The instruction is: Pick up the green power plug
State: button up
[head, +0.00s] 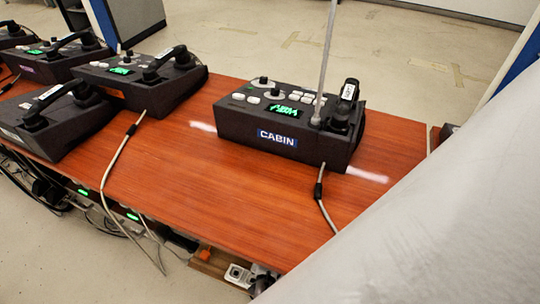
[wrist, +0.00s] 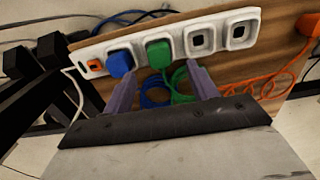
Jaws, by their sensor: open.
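The green power plug (wrist: 158,53) sits in a white power strip (wrist: 176,42) in the wrist view, with a green cable below it. A blue plug (wrist: 120,64) is in the socket just to its left. My gripper (wrist: 157,75) is open, its two purple-grey fingers apart. The left finger is near the blue plug and the right finger is below and right of the green plug. Nothing is held between them. In the head view the strip (head: 238,274) shows partly below the table edge. The green plug cannot be made out there.
The strip has two empty sockets to the right and an orange switch (wrist: 94,65) at its left end. Blue, green and orange cables (wrist: 278,78) hang close by. A wooden table (head: 230,170) carries several paging phones, including one marked CABIN (head: 278,137).

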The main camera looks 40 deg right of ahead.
jog(key=shift+d+f, duration=0.15)
jog(key=shift+f, duration=2.95)
jog(key=shift+c, duration=0.2)
jog(key=c, duration=1)
jog(key=shift+c, duration=0.2)
notch_tip(320, 180, up, 10)
jog(key=p, duration=0.1)
jog(key=w+a+p, duration=0.1)
jog(key=w+a, duration=0.5)
jog(key=w, duration=0.4)
jog(key=shift+w, duration=0.15)
